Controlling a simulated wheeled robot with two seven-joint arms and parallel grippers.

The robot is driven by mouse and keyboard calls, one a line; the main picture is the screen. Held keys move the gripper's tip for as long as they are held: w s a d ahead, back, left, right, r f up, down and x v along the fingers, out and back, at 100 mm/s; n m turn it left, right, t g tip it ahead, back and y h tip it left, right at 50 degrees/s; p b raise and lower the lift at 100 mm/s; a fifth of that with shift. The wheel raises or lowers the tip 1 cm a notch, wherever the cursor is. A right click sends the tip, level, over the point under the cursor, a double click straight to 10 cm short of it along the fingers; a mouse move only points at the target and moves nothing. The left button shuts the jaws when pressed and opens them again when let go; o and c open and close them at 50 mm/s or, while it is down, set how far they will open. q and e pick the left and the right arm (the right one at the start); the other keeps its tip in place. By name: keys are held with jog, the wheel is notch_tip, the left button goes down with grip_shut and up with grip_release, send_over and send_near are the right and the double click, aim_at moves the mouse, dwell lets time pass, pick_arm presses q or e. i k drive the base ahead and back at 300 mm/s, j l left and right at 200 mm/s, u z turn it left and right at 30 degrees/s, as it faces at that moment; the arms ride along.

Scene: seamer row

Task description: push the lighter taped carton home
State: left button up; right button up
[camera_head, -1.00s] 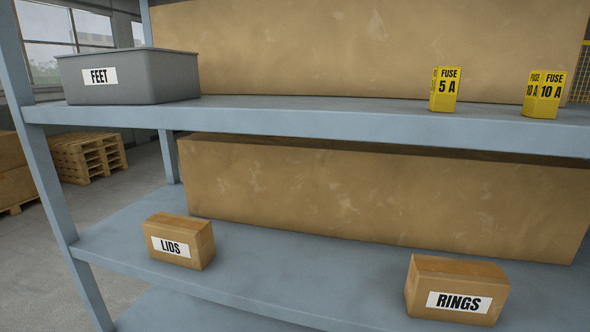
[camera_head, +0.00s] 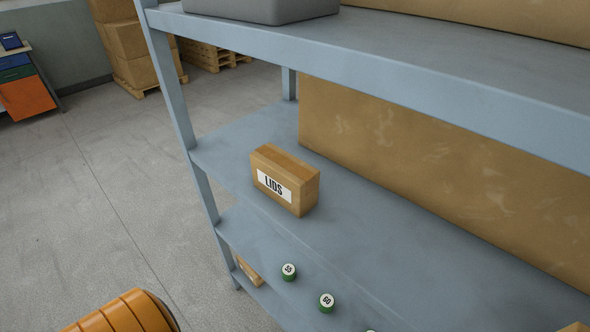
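A small brown carton labelled LIDS (camera_head: 301,197) stands upright on the middle shelf (camera_head: 390,245) of a blue-grey rack, near the shelf's left end. Bare shelf shows between it and the large brown box (camera_head: 420,165) behind. A brown corner (camera_head: 575,327) at the bottom right edge may be the RINGS carton; its label is out of the picture. I cannot tell from here which carton's tape is lighter. Neither of my grippers is in view.
The upper shelf (camera_head: 400,75) overhangs the middle one and bears a grey bin (camera_head: 262,8). A rack post (camera_head: 172,90) stands left of the carton. Open floor lies left.

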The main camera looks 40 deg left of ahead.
aim_at(290, 182)
jog(key=l+u, duration=0.15)
jog(key=l, duration=0.2)
jog(key=k+l+u, duration=0.15)
jog(key=l, duration=0.2)
jog(key=k+l+u, duration=0.1)
jog(key=l, duration=0.25)
jog(key=k+l+u, duration=0.15)
jog(key=l, duration=0.15)
jog(key=i+j, duration=0.25)
jog(key=i, duration=0.25)
